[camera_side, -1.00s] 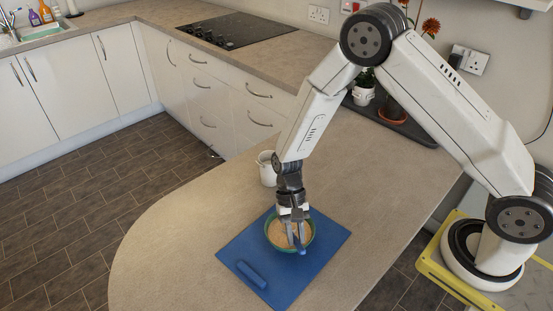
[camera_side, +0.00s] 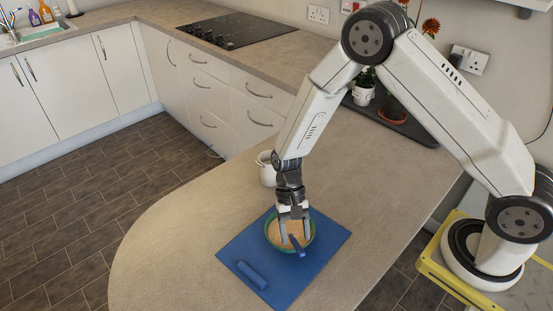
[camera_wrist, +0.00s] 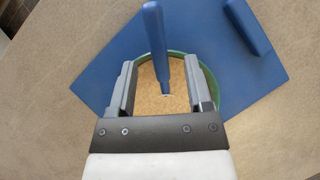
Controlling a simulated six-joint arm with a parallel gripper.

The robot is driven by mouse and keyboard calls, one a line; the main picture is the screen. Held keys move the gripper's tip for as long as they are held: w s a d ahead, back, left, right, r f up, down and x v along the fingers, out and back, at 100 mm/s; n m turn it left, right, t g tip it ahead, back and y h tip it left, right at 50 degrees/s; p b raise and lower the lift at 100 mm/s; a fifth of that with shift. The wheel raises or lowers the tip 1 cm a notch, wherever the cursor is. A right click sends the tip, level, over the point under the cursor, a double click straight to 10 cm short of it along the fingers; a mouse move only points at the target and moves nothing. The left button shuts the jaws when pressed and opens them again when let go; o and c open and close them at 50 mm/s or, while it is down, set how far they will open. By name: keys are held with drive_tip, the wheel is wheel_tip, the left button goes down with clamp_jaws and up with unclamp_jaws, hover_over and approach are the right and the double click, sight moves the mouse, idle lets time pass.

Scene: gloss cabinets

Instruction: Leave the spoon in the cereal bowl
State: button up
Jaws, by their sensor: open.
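The green-rimmed cereal bowl (camera_side: 312,238) stands on the blue mat, filled with tan cereal. It also shows in the wrist view (camera_wrist: 176,54). The spoon (camera_side: 296,245) has a blue handle and leans in the bowl. In the wrist view the spoon handle (camera_wrist: 155,35) reaches out past the rim, and its lower end meets the cereal; the spoon's head is not visible. My gripper (camera_side: 295,238) is open above the bowl. In the wrist view my gripper's fingers (camera_wrist: 160,75) are spread wide, with the handle between them and clear gaps on both sides.
The blue mat (camera_side: 240,250) lies on the beige counter (camera_side: 170,250). A blue elongated block (camera_side: 251,275) sits on its near left part. A white mug (camera_side: 267,168) stands behind the bowl, close to my wrist. The counter left of the mat is clear.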

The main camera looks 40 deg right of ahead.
drive_tip(key=v, duration=0.7)
drive_tip(key=shift+r, duration=0.1)
idle(0.8)
drive_tip(key=s+d+r+n+t+h, duration=0.3)
drive_tip(key=s+d+r+n+t, duration=0.3)
drive_tip(key=s+d+r+t, duration=0.2)
drive_tip(key=shift+d+r, duration=0.65)
drive_tip(key=shift+r, duration=0.5)
drive_tip(key=shift+w, duration=0.1)
idle(0.8)
